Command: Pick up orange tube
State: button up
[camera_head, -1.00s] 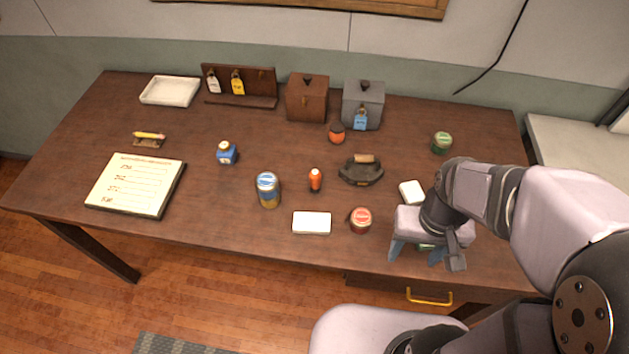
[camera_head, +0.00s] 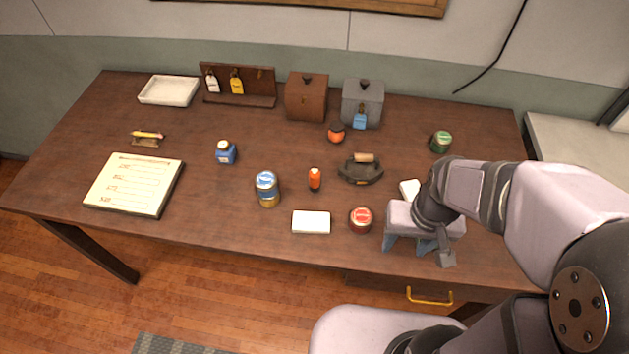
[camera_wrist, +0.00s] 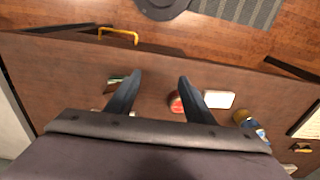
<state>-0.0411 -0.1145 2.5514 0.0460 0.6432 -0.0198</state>
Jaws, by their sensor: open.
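The orange tube (camera_head: 314,179) stands upright near the middle of the table, with a pale cap on top. It is between the blue-and-yellow can and the dark iron. I cannot make it out in the wrist view. My gripper (camera_head: 409,248) is open and empty above the table's front right part, well to the right of the orange tube. In the wrist view, the two fingers of my gripper (camera_wrist: 156,80) are spread, with bare table and the red-lidded jar (camera_wrist: 176,102) near the right finger.
A blue-and-yellow can (camera_head: 267,189), a white block (camera_head: 311,222), the red-lidded jar (camera_head: 360,219) and a dark iron (camera_head: 361,171) surround the tube. An orange-red round jar (camera_head: 336,133) stands behind it. Bare table (camera_head: 220,205) lies left of the can.

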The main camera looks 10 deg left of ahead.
jog(key=w+a+f+n+t+y+b, duration=0.1)
jog(key=w+a+f+t+b, duration=0.25)
jog(key=w+a, duration=0.4)
jog(key=w+a+f+t+y+b, duration=0.1)
jog(key=w+a+f+t+b, duration=0.1)
jog(key=w+a+f+b, duration=0.5)
jog(key=t+b, duration=0.5)
jog(key=t, duration=0.1)
send_near(314, 182)
jog(key=shift+m+g+h, duration=0.25)
jog(key=shift+m+h, duration=0.05)
jog(key=x, duration=0.2)
jog(key=a+x, duration=0.1)
jog(key=x, duration=0.2)
jog(key=shift+a+f, duration=0.15)
jog(key=shift+f, duration=0.15)
jog(key=shift+s+a+f+t+h+b, duration=0.15)
jog(key=shift+a+t+h+b, duration=0.2)
jog(key=shift+t+b, duration=0.7)
jog(key=shift+s+r+m+t+h+b, duration=0.2)
jog(key=shift+s+m+t+h+b, duration=0.15)
jog(key=shift+h+b, duration=0.2)
jog(key=shift+d+p+x, duration=0.25)
jog(key=shift+p+x, duration=0.05)
jog(key=shift+x, duration=1.25)
jog(key=shift+d+p+x, duration=0.2)
jog(key=shift+p+x, duration=0.1)
jog(key=shift+x, duration=1.25)
jog(key=shift+w+f, duration=0.1)
jog(key=shift+w, duration=0.5)
